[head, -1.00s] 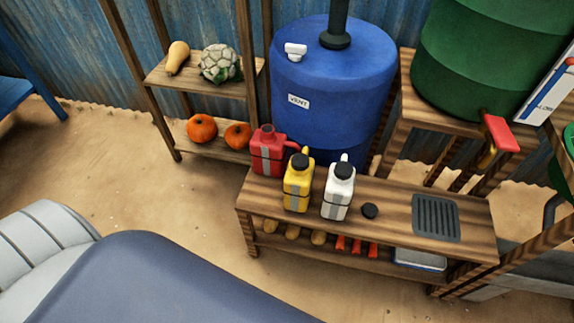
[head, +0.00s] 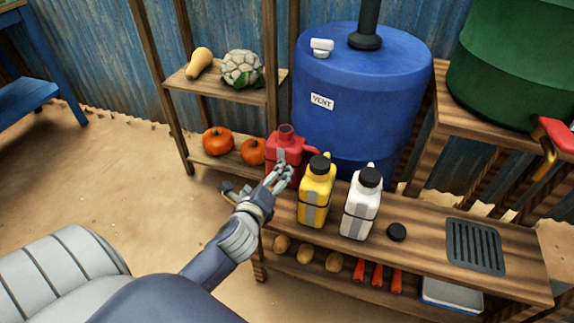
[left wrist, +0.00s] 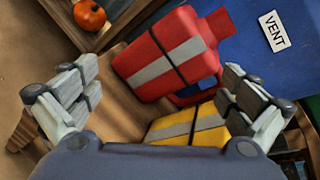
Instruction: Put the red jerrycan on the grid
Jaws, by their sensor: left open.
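The red jerrycan (head: 289,142), with a grey band and no cap on its neck, stands at the left end of the wooden bench. The dark slotted grid (head: 475,246) lies bare at the bench's right end. My left gripper (head: 280,176) is open just in front of the red jerrycan and hides part of its lower body. In the left wrist view, the red jerrycan (left wrist: 168,55) lies ahead between the spread fingers, which look apart from it. My right gripper is not in view.
The yellow jerrycan (head: 316,196) stands close right of the red one, then the white jerrycan (head: 360,206) and a loose black cap (head: 397,232). A blue tank (head: 355,105) rises behind. A shelf with pumpkins (head: 217,141) stands at the left.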

